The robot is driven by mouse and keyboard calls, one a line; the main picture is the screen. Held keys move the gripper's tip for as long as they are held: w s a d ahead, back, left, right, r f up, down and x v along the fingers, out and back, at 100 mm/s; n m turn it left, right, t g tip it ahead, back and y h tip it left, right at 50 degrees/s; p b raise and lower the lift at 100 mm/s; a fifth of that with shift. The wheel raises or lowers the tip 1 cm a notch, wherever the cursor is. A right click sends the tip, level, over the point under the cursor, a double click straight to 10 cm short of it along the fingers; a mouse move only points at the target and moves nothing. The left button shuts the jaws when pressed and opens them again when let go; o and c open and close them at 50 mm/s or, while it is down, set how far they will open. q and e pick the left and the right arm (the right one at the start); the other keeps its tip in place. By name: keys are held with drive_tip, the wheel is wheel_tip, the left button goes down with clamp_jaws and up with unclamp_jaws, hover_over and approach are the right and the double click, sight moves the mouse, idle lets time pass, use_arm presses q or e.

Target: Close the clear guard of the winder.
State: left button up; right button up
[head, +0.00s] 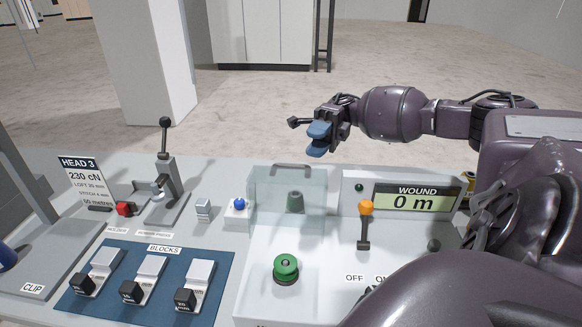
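The clear guard (262,190) is a see-through panel with a grey handle (292,167) along its top edge. It appears to stand upright on the white winder housing (325,275), left of the WOUND display (417,198). A dark green part (295,201) shows through it. A green round knob or spool (286,267) sits in front of it, uncovered. My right gripper (319,139), with blue finger pads, is above and behind the guard handle in the picture, apart from it. Its pads look slightly apart with nothing between them. My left gripper is not in view.
An orange-knobbed lever (365,222) stands right of the guard. A blue button (239,204) and a tall black-knobbed lever (165,160) are to its left. Several blocks lie on a blue mat (120,297) at front left. My arm parts hide the right front.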

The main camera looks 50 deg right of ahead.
sight(295, 165)
drive_tip(key=p+x, duration=0.1)
drive_tip(key=x, duration=0.9)
drive_tip(key=shift+s+a+p, duration=0.15)
drive_tip(key=shift+a+p, duration=0.05)
drive_tip(key=shift+p, duration=0.2)
clamp_jaws()
